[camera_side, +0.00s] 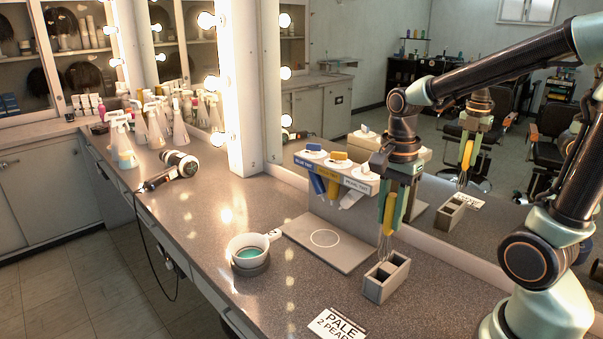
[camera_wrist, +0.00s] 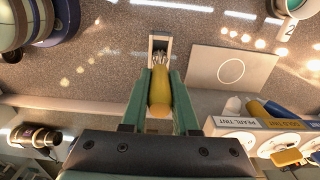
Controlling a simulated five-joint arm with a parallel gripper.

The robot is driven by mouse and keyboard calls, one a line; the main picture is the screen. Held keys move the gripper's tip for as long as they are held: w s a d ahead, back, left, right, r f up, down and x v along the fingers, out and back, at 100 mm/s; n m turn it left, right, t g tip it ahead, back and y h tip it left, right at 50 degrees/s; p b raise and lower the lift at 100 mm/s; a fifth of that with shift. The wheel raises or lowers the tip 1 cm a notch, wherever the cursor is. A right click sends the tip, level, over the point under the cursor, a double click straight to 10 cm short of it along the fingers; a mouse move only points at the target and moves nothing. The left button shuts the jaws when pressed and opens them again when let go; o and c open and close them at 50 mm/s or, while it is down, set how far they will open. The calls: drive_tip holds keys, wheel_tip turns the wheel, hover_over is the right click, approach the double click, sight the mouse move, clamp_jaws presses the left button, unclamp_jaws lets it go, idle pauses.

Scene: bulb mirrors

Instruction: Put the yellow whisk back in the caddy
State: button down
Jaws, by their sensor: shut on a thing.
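My gripper (camera_side: 392,205) is shut on the yellow whisk (camera_side: 388,208) by its handle, and the whisk hangs nearly upright with its wires down. The grey caddy (camera_side: 378,290), a small open box, stands on the counter right below. The wire end is at or just above the caddy's opening; I cannot tell if it is inside. In the wrist view the yellow handle of the whisk (camera_wrist: 160,92) lies between the fingers of my gripper (camera_wrist: 161,90), and its wires overlap the near part of the caddy (camera_wrist: 151,45).
A rack (camera_side: 335,172) with blue, yellow and white tubes stands behind a grey base plate (camera_side: 300,240). A white bowl (camera_side: 240,243) of teal liquid, a card (camera_side: 338,325) and a hair dryer (camera_side: 180,163) lie on the counter. The mirror behind reflects my arm and the caddy.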

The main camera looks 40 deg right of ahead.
sight(382, 262)
drive_tip(key=shift+f, duration=4.1)
drive_tip(key=shift+c, duration=0.6)
unclamp_jaws()
drive_tip(key=shift+r, duration=3.5)
drive_tip(key=shift+r, duration=0.15)
